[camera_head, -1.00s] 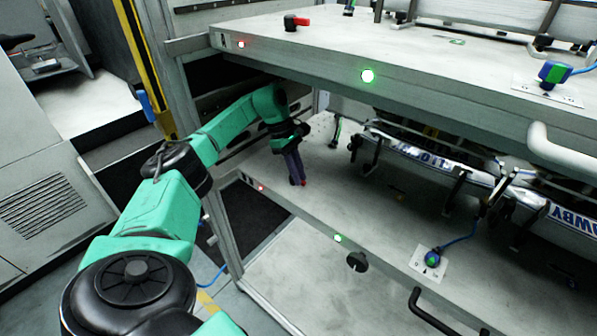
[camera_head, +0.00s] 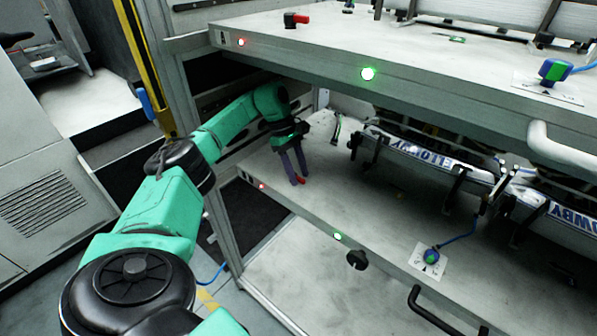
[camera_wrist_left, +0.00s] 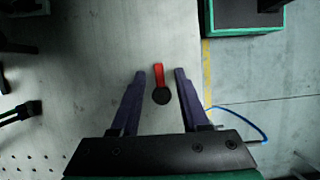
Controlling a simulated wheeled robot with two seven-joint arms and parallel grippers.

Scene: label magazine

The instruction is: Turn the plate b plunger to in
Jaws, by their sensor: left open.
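The plunger on the lower plate has a red lever and a round black knob. In the left wrist view the red lever (camera_wrist_left: 159,74) points up the picture from the black knob (camera_wrist_left: 161,96). In the head view a bit of the red lever (camera_head: 301,181) shows at my fingertips; the knob is hard to make out there. My left gripper (camera_head: 296,180) is open over the lower plate's left end. In the wrist view its fingers (camera_wrist_left: 160,73) stand either side of the lever, with a gap on both sides. My right gripper is not in view.
The upper plate (camera_head: 330,45) overhangs my left forearm and carries a similar red-levered plunger (camera_head: 296,20). The lower plate (camera_head: 350,205) has a green-blue knob (camera_head: 432,257) and clamped label parts (camera_head: 435,163) to the right. A frame post (camera_head: 185,110) stands left.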

